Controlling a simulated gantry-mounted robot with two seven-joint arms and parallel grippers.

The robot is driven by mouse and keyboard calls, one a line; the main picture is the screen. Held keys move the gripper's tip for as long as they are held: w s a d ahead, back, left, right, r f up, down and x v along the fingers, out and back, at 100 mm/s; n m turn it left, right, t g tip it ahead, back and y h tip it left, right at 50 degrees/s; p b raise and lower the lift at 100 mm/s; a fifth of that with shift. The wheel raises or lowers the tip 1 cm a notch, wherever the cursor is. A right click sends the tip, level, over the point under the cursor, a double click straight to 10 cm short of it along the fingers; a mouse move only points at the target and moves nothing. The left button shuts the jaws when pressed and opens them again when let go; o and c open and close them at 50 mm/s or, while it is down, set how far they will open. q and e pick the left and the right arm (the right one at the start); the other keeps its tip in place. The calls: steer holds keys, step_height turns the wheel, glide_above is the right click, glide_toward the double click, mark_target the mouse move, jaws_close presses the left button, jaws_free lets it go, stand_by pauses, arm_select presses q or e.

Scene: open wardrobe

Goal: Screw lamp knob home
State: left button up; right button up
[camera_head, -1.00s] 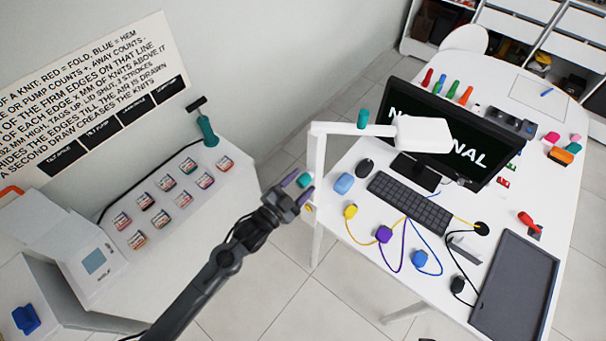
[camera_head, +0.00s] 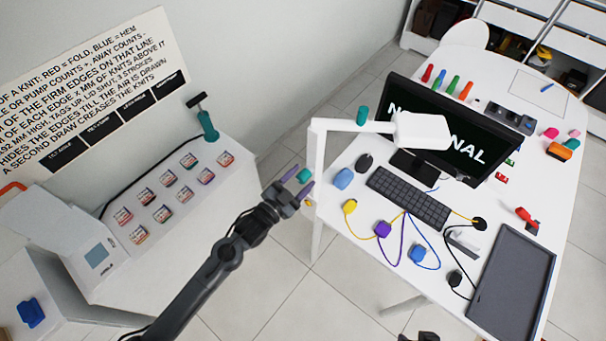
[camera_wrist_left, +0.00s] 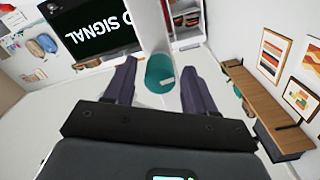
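The white desk lamp (camera_head: 317,165) stands at the left edge of the desk, its arm reaching right to a white head. A teal knob (camera_head: 304,175) sits at the lamp's post. My left gripper (camera_head: 299,182) is open, with its purple fingers on either side of this knob. In the left wrist view the teal knob (camera_wrist_left: 159,74) shows between the open fingers (camera_wrist_left: 158,85), with gaps to both. How far the knob is screwed in cannot be told. Another teal piece (camera_head: 362,116) stands on the lamp arm.
The desk (camera_head: 340,212) holds a monitor (camera_head: 455,125), a keyboard (camera_head: 408,198), coloured plugs with cables and a dark tray (camera_head: 513,285). Open floor lies between the two.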

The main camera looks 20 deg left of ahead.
arm_select(q)
jaws_close()
steer(key=m, duration=0.3)
steer(key=shift+m, duration=0.4)
steer(key=m, duration=0.5)
steer(key=shift+b, duration=0.35)
steer(key=m, duration=0.8)
steer(key=shift+m, duration=0.3)
steer(key=shift+o, duration=1)
jaws_free()
steer(key=shift+c, duration=0.2)
